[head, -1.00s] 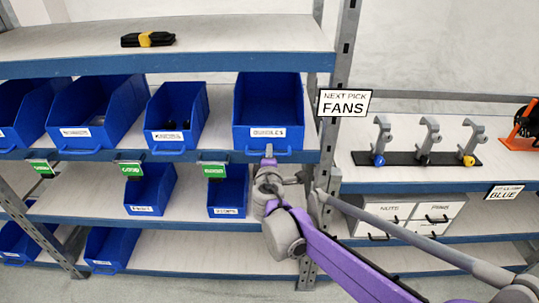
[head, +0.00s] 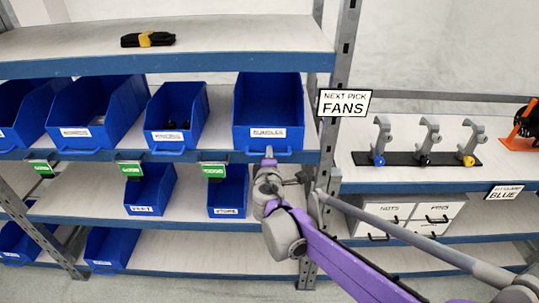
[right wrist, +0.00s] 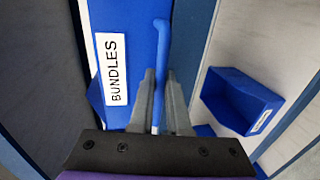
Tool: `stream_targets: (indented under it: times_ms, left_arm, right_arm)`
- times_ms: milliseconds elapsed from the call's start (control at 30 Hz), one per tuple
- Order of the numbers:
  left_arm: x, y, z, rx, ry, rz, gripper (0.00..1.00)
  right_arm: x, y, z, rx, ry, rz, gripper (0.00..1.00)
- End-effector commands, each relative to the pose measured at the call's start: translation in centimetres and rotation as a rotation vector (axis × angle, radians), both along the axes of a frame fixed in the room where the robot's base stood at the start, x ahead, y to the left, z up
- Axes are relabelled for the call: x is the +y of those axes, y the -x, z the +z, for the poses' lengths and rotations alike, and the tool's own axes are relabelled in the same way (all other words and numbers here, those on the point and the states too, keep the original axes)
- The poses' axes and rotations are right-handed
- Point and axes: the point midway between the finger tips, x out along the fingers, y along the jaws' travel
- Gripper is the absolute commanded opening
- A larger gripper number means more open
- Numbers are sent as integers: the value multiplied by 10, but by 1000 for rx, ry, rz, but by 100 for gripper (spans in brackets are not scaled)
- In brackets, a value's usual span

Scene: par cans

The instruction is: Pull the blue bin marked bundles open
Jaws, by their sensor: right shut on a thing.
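The blue bin marked bundles (head: 268,98) sits on the middle shelf, just left of the metal post, with its white label (head: 268,132) facing out. It looks empty from here. In the right wrist view its label (right wrist: 112,68) reads BUNDLES, with the blue handle (right wrist: 162,45) beside it. My right gripper (head: 269,153) is at the front of this bin, below the label. In the right wrist view its fingers (right wrist: 159,82) are shut on the handle, one on each side. My left gripper is out of view.
Other blue bins, one of them (head: 177,112) to the left, share the shelf. A smaller bin (head: 228,195) stands on the shelf below. A metal post (head: 341,75) with a FANS sign (head: 344,103) rises to the right. White drawers (head: 436,213) stand beyond it.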

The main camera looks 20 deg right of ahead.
Motion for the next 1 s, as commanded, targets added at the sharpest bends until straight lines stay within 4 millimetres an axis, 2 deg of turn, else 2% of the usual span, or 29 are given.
stream_targets:
  times_ms: [767, 867, 1000]
  left_arm:
    - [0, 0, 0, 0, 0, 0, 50]
    - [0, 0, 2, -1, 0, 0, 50]
    - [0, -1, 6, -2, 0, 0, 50]
  right_arm:
    - [0, 1, 0, 0, 0, 0, 0]
    - [2, 5, 0, 0, 0, 1, 0]
    - [8, 24, 1, 0, -1, 3, 0]
